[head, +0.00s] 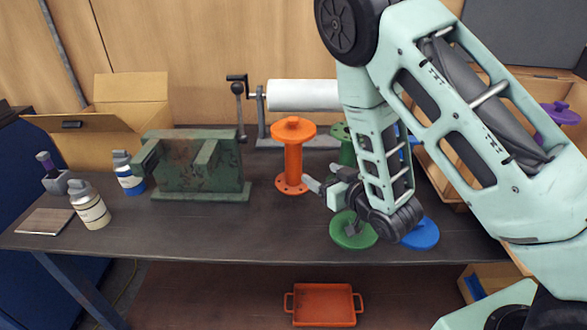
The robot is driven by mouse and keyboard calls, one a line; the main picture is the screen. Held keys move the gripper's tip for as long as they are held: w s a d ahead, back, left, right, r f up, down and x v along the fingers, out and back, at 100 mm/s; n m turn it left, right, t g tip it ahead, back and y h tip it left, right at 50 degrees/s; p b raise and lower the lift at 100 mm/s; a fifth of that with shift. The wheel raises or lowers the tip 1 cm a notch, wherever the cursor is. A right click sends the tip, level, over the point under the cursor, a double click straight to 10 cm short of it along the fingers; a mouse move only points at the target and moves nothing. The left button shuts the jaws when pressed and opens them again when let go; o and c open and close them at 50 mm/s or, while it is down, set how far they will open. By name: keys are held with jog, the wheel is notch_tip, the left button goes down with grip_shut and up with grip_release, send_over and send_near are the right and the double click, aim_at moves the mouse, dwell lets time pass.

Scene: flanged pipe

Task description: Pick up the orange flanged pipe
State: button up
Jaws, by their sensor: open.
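The orange flanged pipe (293,160) stands upright on the dark workbench, near the middle of the head view. It has a wide round flange at the top and another at the foot. My gripper (307,192) is open, just right of the pipe's lower part, with its fingers pointing left toward it. One fingertip overlaps the edge of the lower flange in the picture; whether it touches cannot be told. My arm comes down from the upper right and hides part of the green and blue pipes behind it.
A green vise (198,168) stands left of the pipe. A white roll (303,95) is behind. Green (345,239) and blue (424,236) flanges lie below my wrist. Bottles (89,206) and an open cardboard box (130,92) are at the left. An orange tray (323,306) sits on the lower shelf.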

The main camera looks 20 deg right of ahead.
aim_at(299, 161)
jog(key=shift+w+a+f+b, duration=0.1)
jog(key=shift+w+f+b, duration=0.3)
jog(key=shift+b, duration=2.65)
jog(key=p+x, duration=0.1)
jog(key=x, duration=0.7)
jog(key=shift+w+r, duration=0.15)
jog(key=shift+w, duration=0.15)
jog(key=shift+x, duration=3.2)
jog(key=shift+s+a, duration=0.15)
jog(key=c, duration=1.3)
grip_shut()
